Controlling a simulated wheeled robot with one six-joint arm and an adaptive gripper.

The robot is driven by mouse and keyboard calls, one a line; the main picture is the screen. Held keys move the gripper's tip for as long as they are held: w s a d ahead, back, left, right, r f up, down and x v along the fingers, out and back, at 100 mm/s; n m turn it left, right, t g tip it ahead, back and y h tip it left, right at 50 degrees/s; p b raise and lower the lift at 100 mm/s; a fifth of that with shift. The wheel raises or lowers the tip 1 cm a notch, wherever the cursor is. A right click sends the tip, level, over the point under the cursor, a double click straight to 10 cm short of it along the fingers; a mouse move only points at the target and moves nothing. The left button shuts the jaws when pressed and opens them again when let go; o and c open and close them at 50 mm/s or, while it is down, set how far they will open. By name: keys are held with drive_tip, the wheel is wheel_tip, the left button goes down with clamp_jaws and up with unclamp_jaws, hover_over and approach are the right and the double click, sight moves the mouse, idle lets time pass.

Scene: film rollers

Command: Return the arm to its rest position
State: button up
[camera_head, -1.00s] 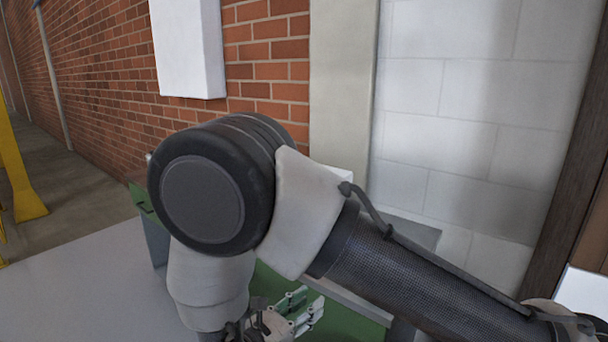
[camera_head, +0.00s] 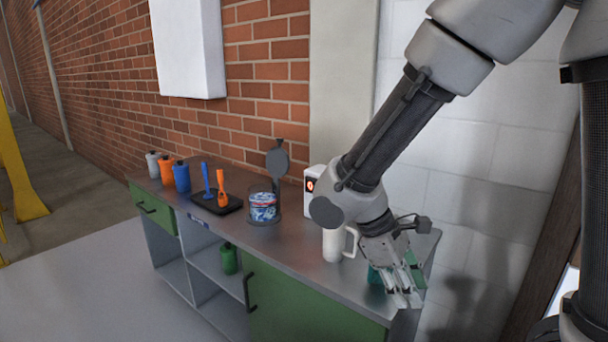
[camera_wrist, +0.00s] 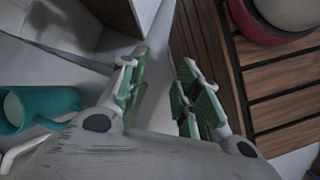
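My gripper (camera_head: 407,284) hangs over the right end of the workbench (camera_head: 290,252) in the head view, with its fingers pointing down. In the wrist view my gripper (camera_wrist: 162,88) has its two green-padded fingers apart with nothing between them. My arm reaches in from the upper right, its forearm slanting down to the wrist. A teal mug (camera_head: 375,275) is partly hidden behind the gripper. It also shows in the wrist view (camera_wrist: 52,101), left of the fingers and apart from them.
A white jug (camera_head: 333,246) and a white box (camera_head: 313,187) stand close to my wrist. Farther left are a clear container (camera_head: 263,208), a black tray (camera_head: 217,205) and a blue bottle (camera_head: 181,179). Wooden slats (camera_wrist: 275,85) lie right of the gripper in the wrist view.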

drive_tip(key=s+d+r+m+t+y, duration=0.2)
drive_tip(key=d+r+m+t+y, duration=0.1)
drive_tip(key=d+r+m, duration=0.2)
drive_tip(key=s+d+r+m+t+y, duration=0.2)
drive_tip(key=d+r+m, duration=0.4)
drive_tip(key=d+r, duration=0.3)
drive_tip(key=s+d+t, duration=0.1)
drive_tip(key=d, duration=0.1)
drive_tip(key=shift+s+d+r+m+y, duration=0.25)
drive_tip(key=shift+d+m+y, duration=0.05)
drive_tip(key=shift+d+y, duration=0.1)
